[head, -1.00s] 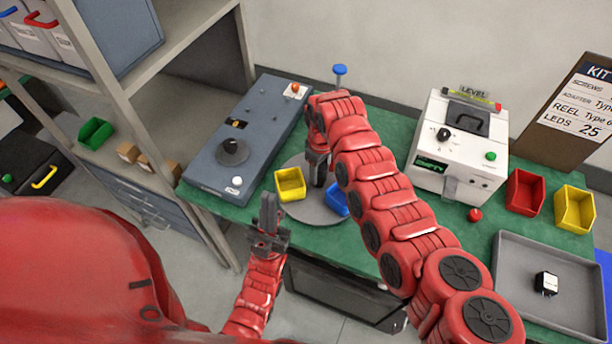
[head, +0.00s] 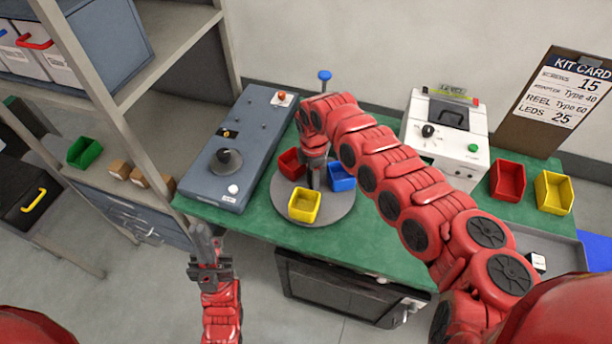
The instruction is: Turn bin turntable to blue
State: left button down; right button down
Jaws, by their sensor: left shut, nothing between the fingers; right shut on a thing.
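The grey round bin turntable (head: 335,214) lies on the green bench. It carries a yellow bin (head: 304,207) at the front, a blue bin (head: 342,178) at the right and a red bin (head: 290,164) at the back left, partly hidden by my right arm. My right gripper (head: 314,182) points down among the bins at the turntable's middle. It is shut on the turntable's centre post, which the fingers mostly hide. My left gripper (head: 203,234) is shut and empty, left of the turntable and in front of the bench edge.
A grey-blue control box (head: 222,170) with a black knob stands left of the turntable. A white tester (head: 446,140), loose red (head: 507,180) and yellow (head: 554,192) bins and a grey tray (head: 560,252) are at the right. A blue-topped post (head: 324,76) rises behind my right arm.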

jog(key=n+b, duration=0.4)
jog(key=n, duration=0.1)
jog(key=shift+f+b, duration=0.2)
jog(key=shift+b, duration=0.15)
jog(key=n+b, duration=0.3)
jog(key=n, duration=0.1)
jog(key=shift+d+b, duration=0.1)
jog(key=shift+b, duration=0.2)
jog(key=shift+r+n+b, duration=0.2)
jog(key=shift+n+b, duration=0.6)
jog(key=shift+n, duration=0.4)
jog(key=c, duration=0.6)
grip_release()
jog(key=shift+r, duration=0.1)
